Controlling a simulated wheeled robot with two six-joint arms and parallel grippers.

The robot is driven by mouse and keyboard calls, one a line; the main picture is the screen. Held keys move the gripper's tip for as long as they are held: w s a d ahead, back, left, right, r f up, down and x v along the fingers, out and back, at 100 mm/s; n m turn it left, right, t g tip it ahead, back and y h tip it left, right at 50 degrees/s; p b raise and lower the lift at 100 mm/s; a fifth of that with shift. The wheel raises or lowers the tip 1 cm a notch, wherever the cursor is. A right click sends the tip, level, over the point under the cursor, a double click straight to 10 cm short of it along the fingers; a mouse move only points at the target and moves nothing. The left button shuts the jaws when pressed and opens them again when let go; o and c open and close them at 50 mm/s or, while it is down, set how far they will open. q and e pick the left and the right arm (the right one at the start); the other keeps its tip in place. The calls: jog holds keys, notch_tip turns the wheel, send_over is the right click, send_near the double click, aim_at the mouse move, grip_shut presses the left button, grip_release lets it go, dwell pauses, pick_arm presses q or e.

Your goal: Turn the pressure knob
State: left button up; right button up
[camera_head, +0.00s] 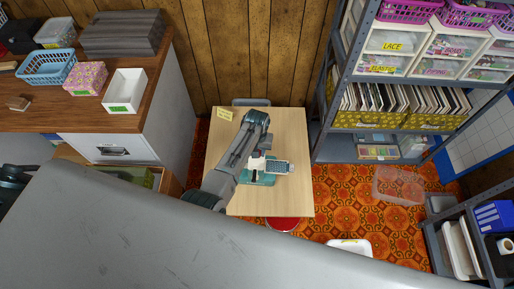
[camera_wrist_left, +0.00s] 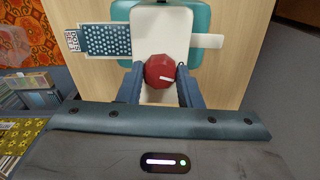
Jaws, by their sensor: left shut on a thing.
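The sewing machine has a teal base (camera_head: 262,179) and stands on the light wooden table; in the left wrist view its cream top (camera_wrist_left: 160,35) and teal body (camera_wrist_left: 201,18) show. A dark red faceted pressure knob (camera_wrist_left: 159,72) sits at the near end of the cream top. My left gripper (camera_wrist_left: 160,84) has one finger on each side of the knob and is shut on it. In the head view my left arm reaches over the table and its gripper end (camera_head: 257,161) is small and partly hidden. My right gripper is not in view.
A metal shelf (camera_head: 345,80) stands close on the right, and a red round stool (camera_head: 282,225) at the front edge.

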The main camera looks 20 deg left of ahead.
pick_arm(q)
jog(key=m+p, duration=0.2)
jog(key=m, duration=0.2)
jog(key=shift+r+m+p, duration=0.15)
jog(key=shift+m+p, duration=0.15)
jog(key=shift+p, duration=0.05)
jog(key=m+p, duration=0.1)
jog(key=m, duration=0.3)
jog(key=shift+p, duration=0.35)
jog(key=shift+m, duration=0.3)
jog(key=o, duration=1)
notch_tip(320, 180, up, 10)
jog(key=shift+r, duration=0.25)
